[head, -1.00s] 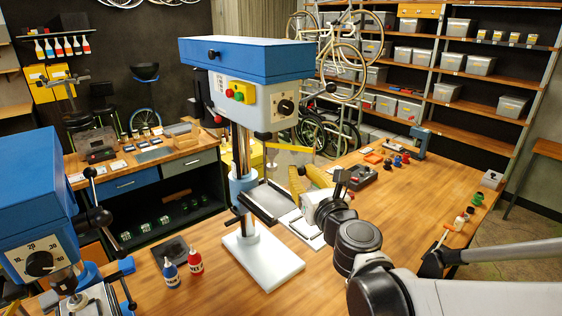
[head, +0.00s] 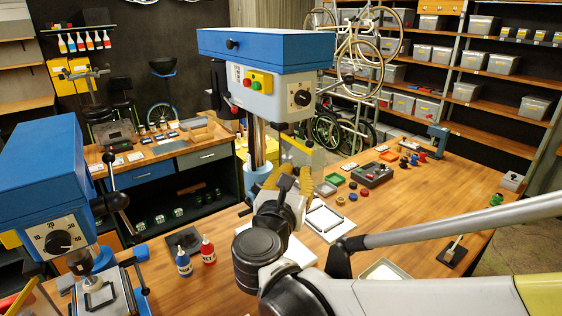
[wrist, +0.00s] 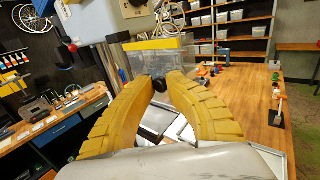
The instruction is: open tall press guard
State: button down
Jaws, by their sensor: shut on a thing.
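The tall press (head: 262,52) has a blue top, a pale head with a yellow switch box, and a metal column. Its guard (head: 298,150) is a clear panel with a yellow top edge, just below the head. In the wrist view the guard (wrist: 150,60) fills the space beyond my fingers, its yellow band uppermost. My gripper (head: 303,178), with ribbed yellow fingers, is at the guard's lower part. In the wrist view my fingertips (wrist: 160,83) are closed on a small black knob (wrist: 158,84) at the guard's lower edge. My wrist hides much of the press table and base.
A second blue press (head: 50,170) stands at the left front. Blue and red bottles (head: 196,256) stand on the bench between the presses.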

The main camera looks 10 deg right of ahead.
jog(key=shift+w+a+r, duration=0.15)
jog(key=shift+a+r, duration=0.1)
jog(key=shift+r, duration=0.05)
jog(key=c, duration=1.4)
grip_release()
jog(key=shift+c, duration=0.2)
jog(key=shift+o, duration=0.7)
jog(key=shift+w+a+f, duration=0.1)
jog(key=shift+w, duration=0.15)
jog(key=shift+s, duration=0.2)
jog(key=shift+s, duration=0.1)
jog(key=v, duration=1.2)
